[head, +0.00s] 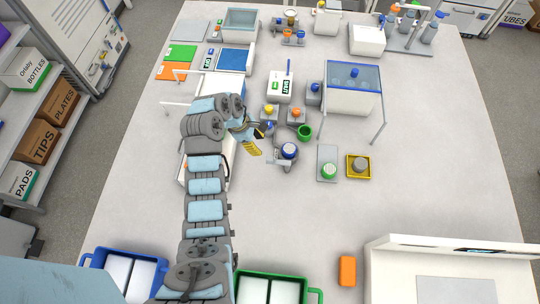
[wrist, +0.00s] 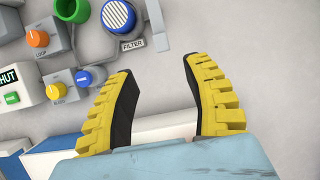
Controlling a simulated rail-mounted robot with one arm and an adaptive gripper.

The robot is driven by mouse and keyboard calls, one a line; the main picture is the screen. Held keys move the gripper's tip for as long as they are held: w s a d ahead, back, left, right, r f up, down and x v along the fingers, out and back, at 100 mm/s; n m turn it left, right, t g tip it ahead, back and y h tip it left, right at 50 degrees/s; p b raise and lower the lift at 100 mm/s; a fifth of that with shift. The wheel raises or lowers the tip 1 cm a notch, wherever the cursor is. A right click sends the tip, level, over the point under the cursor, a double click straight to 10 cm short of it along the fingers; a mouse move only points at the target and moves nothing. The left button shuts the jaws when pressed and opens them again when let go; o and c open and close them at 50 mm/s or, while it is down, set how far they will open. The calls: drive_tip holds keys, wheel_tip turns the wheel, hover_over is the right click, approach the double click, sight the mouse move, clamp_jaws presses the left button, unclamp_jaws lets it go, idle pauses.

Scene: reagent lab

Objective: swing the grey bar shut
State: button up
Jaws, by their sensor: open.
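The grey bar (wrist: 156,25) stands out from beside the round blue-grilled filter unit (wrist: 118,18) at the top of the wrist view, right of the FILTER label. In the head view the grey bar (head: 278,162) sticks out to the left from the foot of the filter unit (head: 288,151). My gripper (head: 257,141) is left of the filter unit. In the wrist view my gripper (wrist: 158,68) has its yellow fingers spread, with nothing between them. The bar lies beyond the fingertips, apart from them. Its joint is not clear.
An orange knob (wrist: 38,38), a yellow knob (wrist: 55,91), a blue knob (wrist: 83,77) and a green cup (head: 305,131) crowd the area beside the filter. A grey plate (head: 327,155) and yellow tray (head: 348,174) are to its right. The table in front is clear.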

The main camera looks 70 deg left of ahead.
sight(270, 158)
drive_tip(key=b+x, duration=0.5)
drive_tip(key=x, duration=0.4)
drive_tip(key=shift+d, duration=0.15)
drive_tip(key=shift+d+f+p, duration=0.1)
drive_tip(key=shift+f+p, duration=0.1)
drive_tip(key=shift+p, duration=0.1)
drive_tip(key=shift+x, duration=1)
clamp_jaws()
